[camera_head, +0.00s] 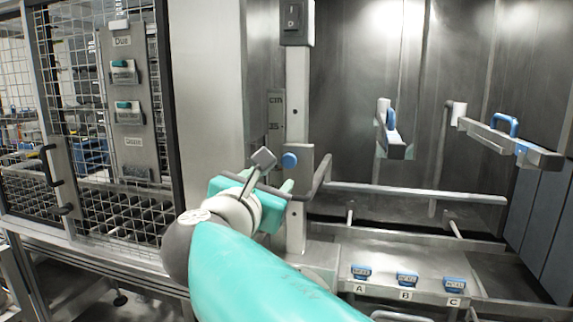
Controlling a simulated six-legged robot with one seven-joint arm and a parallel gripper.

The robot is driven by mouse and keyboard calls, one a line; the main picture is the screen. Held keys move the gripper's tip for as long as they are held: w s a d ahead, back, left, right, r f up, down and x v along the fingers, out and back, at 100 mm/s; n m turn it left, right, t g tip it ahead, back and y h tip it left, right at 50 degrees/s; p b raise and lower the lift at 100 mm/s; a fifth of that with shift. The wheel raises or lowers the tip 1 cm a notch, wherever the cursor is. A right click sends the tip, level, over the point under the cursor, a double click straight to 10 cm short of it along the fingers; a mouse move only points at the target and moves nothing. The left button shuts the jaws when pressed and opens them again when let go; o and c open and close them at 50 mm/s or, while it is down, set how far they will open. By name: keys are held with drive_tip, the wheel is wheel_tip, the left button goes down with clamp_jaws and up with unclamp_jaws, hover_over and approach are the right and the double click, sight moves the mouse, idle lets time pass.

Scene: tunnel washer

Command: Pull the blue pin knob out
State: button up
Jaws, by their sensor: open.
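The blue pin knob (290,160) is a small round blue cap on a grey metal bracket (299,168), which sits on the upright post (297,95). My teal gripper (284,190) is open, just below and slightly left of the knob in the picture. The knob shows clear of the fingers, and I see no contact with it. The fingertips are small and partly hidden behind my gripper's body and arm. I cannot tell the gap in depth between them and the knob.
A bent metal bar (400,189) runs right from the bracket. Blue-handled arms (510,140) hang at the right. Blue blocks labelled A, B and C (407,279) sit on the lower ledge. A mesh door (110,130) stands at the left.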

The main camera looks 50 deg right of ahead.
sight(288, 162)
drive_tip(key=x, duration=1.1)
drive_tip(key=shift+w+d, duration=0.2)
drive_tip(key=shift+d, duration=0.05)
drive_tip(key=shift+c, duration=0.2)
